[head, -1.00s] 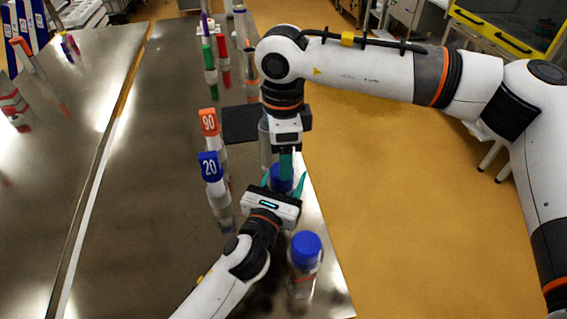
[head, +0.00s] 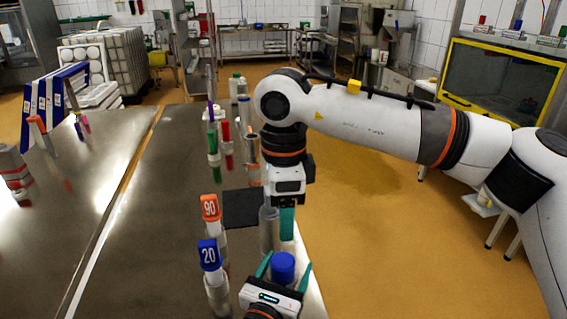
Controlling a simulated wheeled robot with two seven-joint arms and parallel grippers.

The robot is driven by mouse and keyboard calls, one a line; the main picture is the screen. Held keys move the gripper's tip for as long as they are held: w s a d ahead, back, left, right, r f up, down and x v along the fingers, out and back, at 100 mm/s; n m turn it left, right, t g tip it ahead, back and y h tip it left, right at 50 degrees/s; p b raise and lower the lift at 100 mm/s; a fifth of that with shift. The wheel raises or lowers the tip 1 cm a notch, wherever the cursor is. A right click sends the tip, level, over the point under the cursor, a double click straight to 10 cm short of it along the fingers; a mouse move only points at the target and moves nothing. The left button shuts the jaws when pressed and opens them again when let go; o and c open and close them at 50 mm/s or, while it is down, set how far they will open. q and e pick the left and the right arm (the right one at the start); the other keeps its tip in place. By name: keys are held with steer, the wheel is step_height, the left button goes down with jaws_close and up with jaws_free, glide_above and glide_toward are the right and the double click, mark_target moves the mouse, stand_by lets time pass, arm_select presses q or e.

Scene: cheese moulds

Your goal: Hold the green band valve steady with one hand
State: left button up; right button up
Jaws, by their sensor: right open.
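A blue-capped piece (head: 283,267) stands between the two teal fingers of my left gripper (head: 284,268) at the bottom of the head view. Its lower part is hidden behind the gripper, so I see no green band on it. I cannot tell whether the fingers touch it. My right gripper (head: 287,223) points down just behind the blue cap, its teal fingers seen edge-on. It is open, beside a grey metal cylinder (head: 268,235).
Two tubes with an orange "90" tag (head: 210,207) and a blue "20" tag (head: 209,254) stand left of my grippers. Green (head: 213,142) and red (head: 226,135) tubes stand farther back.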

arm_select(q)
steer(key=shift+o, duration=0.7)
